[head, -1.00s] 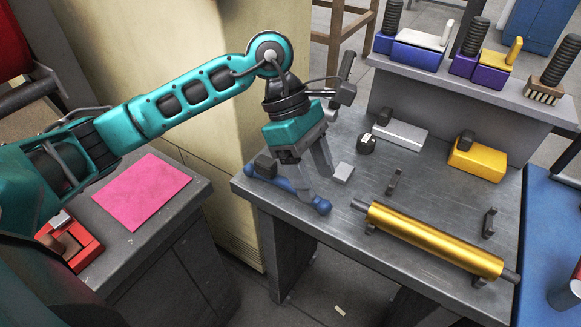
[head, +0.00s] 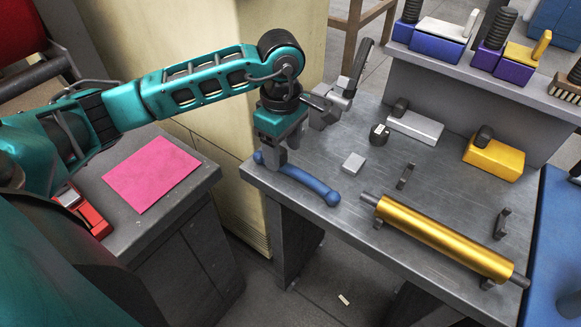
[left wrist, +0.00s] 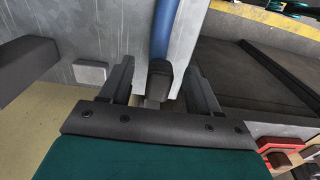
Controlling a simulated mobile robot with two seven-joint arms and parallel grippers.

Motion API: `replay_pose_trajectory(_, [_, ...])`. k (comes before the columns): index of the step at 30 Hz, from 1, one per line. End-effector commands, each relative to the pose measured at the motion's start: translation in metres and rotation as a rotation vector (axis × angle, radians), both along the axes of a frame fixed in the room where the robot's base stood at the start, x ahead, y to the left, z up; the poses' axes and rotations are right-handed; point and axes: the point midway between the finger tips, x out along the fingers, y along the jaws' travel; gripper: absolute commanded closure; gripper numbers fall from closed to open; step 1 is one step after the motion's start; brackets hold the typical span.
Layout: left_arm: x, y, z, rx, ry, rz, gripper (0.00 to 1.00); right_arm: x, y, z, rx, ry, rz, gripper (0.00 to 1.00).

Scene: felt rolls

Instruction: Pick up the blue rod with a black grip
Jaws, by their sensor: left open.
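The blue rod (head: 308,182) lies on the grey workbench (head: 345,215) along its left front edge, with rounded ends. My left gripper (head: 279,155) is over the rod's left part, pointing down, and hides the black grip in the head view. In the left wrist view the blue rod (left wrist: 164,32) runs up from the black grip (left wrist: 159,78). The open fingers of the left gripper (left wrist: 158,70) stand on either side of the grip, with gaps visible; contact is not visible. My right gripper is not in view.
A gold roller (head: 440,238) rests on brackets at the bench's front right. A small pale block (head: 354,163) lies near the rod. A dark knob (head: 379,134), a white block (head: 415,127) and a yellow block (head: 492,157) stand farther back. A pink sheet (head: 151,174) lies on the left cabinet.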

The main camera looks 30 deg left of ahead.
Motion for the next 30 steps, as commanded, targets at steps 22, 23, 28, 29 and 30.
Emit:
replay_pose_trajectory(22, [-0.002, 0.0, -0.036, -0.001, 0.001, 0.0, 0.6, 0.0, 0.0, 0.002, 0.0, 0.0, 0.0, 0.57])
replay_pose_trajectory(23, [-0.002, 0.0, -0.036, -0.002, 0.001, 0.0, 0.63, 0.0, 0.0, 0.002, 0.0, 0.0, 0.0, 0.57])
replay_pose_trajectory(28, [-0.002, 0.0, -0.036, -0.002, 0.001, 0.001, 0.79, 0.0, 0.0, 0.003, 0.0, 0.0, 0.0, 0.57])
replay_pose_trajectory(29, [-0.002, 0.0, -0.036, -0.002, 0.001, 0.001, 0.82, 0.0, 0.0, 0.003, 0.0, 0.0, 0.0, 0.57])
replay_pose_trajectory(30, [-0.002, 0.0, -0.036, -0.002, 0.001, 0.001, 0.86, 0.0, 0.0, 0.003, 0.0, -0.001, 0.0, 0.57])
